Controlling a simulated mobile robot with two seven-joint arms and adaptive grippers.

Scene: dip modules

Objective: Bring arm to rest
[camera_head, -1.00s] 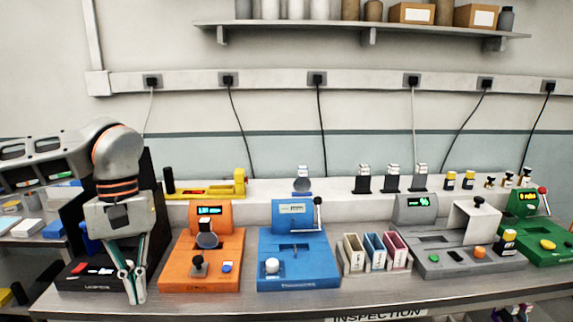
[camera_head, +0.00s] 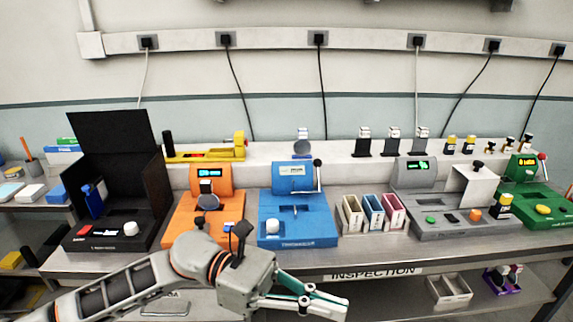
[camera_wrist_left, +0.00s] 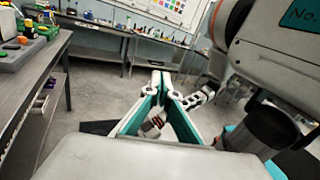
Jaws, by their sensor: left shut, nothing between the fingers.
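My left gripper (camera_head: 330,303) is in front of the bench, below its front edge, with the fingers pointing right in the head view. Its fingers are closed together and hold nothing. In the left wrist view the fingertips (camera_wrist_left: 160,82) meet over the grey floor, clear of the bench. The left arm comes in from the lower left. No right gripper shows in the head view.
The bench (camera_head: 400,259) holds a black open box (camera_head: 115,160), an orange device (camera_head: 180,232), a blue device (camera_head: 315,233), a grey device (camera_head: 460,225) and a green device (camera_head: 535,215). Three small bins (camera_head: 372,213) stand mid-bench. A lower shelf holds a white tray (camera_head: 450,288).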

